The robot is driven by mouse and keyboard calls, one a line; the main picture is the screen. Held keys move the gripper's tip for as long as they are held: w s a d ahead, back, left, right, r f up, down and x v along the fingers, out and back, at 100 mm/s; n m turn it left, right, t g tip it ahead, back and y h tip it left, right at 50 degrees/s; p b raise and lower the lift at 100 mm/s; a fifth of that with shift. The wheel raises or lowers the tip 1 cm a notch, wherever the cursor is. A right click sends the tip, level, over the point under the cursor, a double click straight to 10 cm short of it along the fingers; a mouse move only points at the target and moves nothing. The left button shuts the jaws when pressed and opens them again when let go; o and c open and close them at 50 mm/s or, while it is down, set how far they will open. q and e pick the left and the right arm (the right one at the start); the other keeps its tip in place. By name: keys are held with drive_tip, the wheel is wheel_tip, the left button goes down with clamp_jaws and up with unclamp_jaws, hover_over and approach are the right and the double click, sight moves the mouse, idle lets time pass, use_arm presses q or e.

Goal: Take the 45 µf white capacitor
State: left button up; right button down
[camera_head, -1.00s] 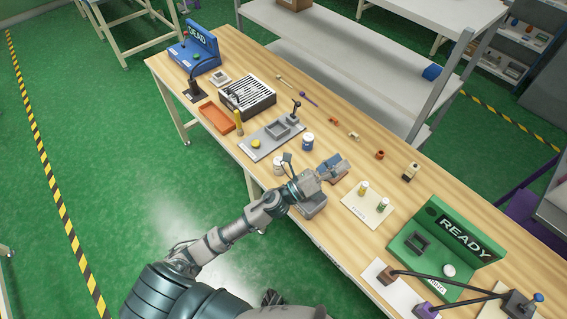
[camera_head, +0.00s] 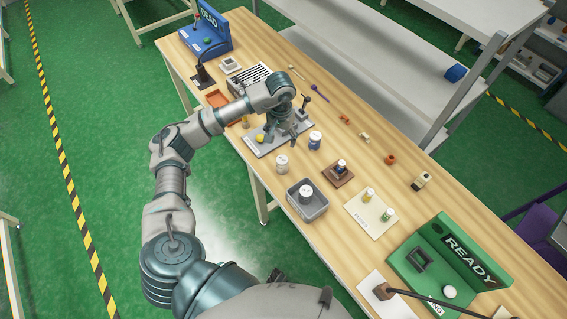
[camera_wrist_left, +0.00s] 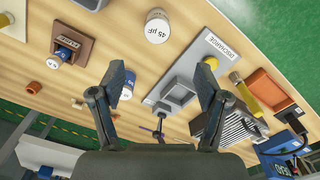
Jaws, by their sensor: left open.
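The white 45 µF capacitor (camera_wrist_left: 158,27) stands at the top middle of the left wrist view, its label facing me. In the head view it appears to be the white can (camera_head: 282,163) on the bench between the grey bin and the discharge station. My left gripper (camera_head: 290,137) hangs over the discharge station (camera_head: 263,146), just beyond the can. In the wrist view its two fingers (camera_wrist_left: 165,82) are wide apart with nothing between them, and the can lies past the tips, not touched. My right gripper does not show.
A grey bin (camera_head: 318,212) holds another white can (camera_head: 306,191). A blue-and-white can (camera_head: 315,141) stands close to the gripper, partly behind a finger in the wrist view. A brown block (camera_head: 333,179) holds a small can. The green READY station (camera_head: 465,240) is at right.

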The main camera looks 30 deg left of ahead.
sight(282, 160)
use_arm(q)
wheel_tip(282, 160, down, 9)
drive_tip(key=shift+a+r, duration=0.1)
drive_tip(key=shift+f, duration=0.65)
drive_tip(key=f, duration=0.3)
drive_tip(key=f+p, duration=0.1)
drive_tip(key=shift+d+f, duration=0.3)
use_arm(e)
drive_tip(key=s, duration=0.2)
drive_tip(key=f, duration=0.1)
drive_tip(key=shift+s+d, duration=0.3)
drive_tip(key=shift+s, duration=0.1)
use_arm(q)
drive_tip(key=c, duration=1.3)
drive_tip(key=shift+r, duration=0.1)
